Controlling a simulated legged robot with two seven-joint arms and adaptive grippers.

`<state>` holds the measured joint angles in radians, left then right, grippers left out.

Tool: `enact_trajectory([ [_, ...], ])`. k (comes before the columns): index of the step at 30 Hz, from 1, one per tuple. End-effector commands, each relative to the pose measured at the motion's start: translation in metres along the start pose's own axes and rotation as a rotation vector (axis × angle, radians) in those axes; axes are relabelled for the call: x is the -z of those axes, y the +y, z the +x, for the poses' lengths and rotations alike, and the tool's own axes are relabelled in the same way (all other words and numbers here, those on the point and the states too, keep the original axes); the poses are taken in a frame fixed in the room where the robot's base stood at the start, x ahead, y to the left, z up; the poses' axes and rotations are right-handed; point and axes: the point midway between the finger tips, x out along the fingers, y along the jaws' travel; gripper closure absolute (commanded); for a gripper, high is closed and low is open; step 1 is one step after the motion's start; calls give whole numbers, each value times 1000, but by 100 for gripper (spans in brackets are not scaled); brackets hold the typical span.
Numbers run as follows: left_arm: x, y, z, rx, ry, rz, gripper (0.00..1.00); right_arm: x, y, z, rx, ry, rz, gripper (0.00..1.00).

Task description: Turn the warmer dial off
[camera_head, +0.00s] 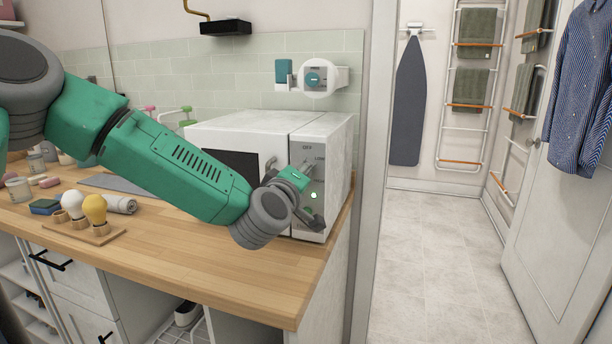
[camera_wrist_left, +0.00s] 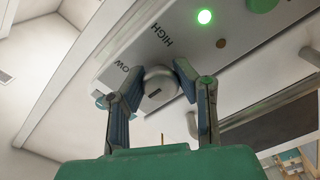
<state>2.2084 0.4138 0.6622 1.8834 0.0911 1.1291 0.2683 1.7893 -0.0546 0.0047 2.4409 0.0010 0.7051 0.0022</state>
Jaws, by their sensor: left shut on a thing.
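The warmer (camera_head: 235,128) is a white box on the right end of the wooden counter. Its front panel shows the words OFF and LOW in the head view, and LOW and HIGH in the left wrist view. A green light (camera_wrist_left: 204,17) glows on the panel, and it also shows in the head view (camera_head: 314,195). My left gripper (camera_head: 308,168) is at the panel. In the left wrist view its two fingers (camera_wrist_left: 160,75) are shut on the round grey dial (camera_wrist_left: 157,88), one on each side. The dial's setting is unclear. My right gripper is out of view.
The front right of the counter is clear. A doorway opens on the right.

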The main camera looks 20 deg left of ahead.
Motion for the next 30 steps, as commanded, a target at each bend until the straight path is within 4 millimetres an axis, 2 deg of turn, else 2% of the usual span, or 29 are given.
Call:
enact_trajectory([
  [1,-5,-7,-2,13,-12,2,100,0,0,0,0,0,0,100],
  [5,-5,-7,-2,14,-12,2,100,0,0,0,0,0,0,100],
  [6,-5,-7,-2,14,-12,3,72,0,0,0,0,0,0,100],
  [8,-5,-7,-2,13,-11,3,51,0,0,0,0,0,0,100],
  [20,-2,-3,-5,5,-5,2,51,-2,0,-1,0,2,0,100],
  [23,-2,-3,-18,6,-7,2,51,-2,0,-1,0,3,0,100],
  [30,-2,-4,-69,7,-7,2,51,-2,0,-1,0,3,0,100],
])
